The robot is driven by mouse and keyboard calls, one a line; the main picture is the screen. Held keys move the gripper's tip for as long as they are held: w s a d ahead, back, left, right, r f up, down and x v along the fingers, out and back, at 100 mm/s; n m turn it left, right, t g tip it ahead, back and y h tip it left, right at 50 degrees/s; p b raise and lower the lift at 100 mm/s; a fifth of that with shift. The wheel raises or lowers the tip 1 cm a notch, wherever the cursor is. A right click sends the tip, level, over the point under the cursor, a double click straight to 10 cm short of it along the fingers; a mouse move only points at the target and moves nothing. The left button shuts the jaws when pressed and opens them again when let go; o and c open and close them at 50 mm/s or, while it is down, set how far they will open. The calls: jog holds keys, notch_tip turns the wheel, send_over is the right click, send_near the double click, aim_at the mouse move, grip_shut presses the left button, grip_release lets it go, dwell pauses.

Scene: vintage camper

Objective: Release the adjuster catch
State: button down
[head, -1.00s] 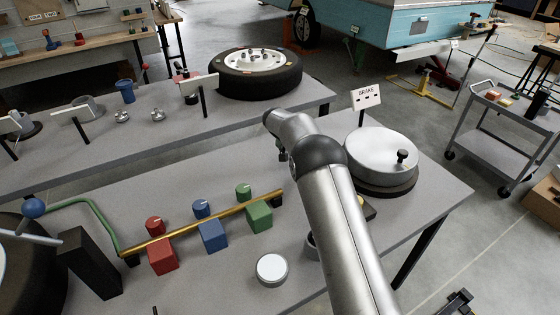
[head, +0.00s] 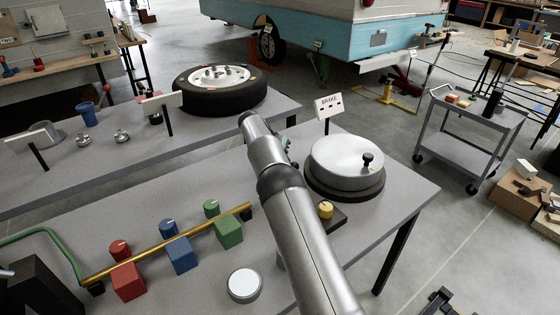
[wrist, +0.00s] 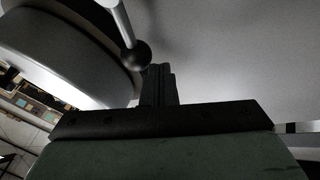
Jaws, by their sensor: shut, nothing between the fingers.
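The brake unit is a round silver drum (head: 346,160) on a dark base, with a black knob (head: 367,160) on top and a "BRAKE" sign (head: 328,106) behind it. A yellow knob (head: 326,209) sits on a dark plate at its front. I cannot tell which part is the adjuster catch. In the wrist view a metal rod (wrist: 118,20) ends in a black ball (wrist: 135,56), beside the drum's curved side (wrist: 60,60). My gripper (wrist: 158,72) is shut and empty, its fingertips close to the ball; contact is unclear. My arm hides most of the gripper in the head view.
Red (head: 128,281), blue (head: 183,254) and green (head: 229,231) blocks stand along a brass pipe (head: 170,243). A round white-topped disc (head: 244,285) lies left of my arm. A wheel (head: 220,88) lies on the far bench. A grey cart (head: 468,130) stands right, beyond open floor.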

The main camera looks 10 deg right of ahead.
jog(key=shift+d, duration=0.3)
dwell(0.4)
jog(key=p+v, duration=0.1)
jog(key=v, duration=1.6)
jog(key=shift+p, duration=0.4)
jog(key=shift+a+r, duration=0.15)
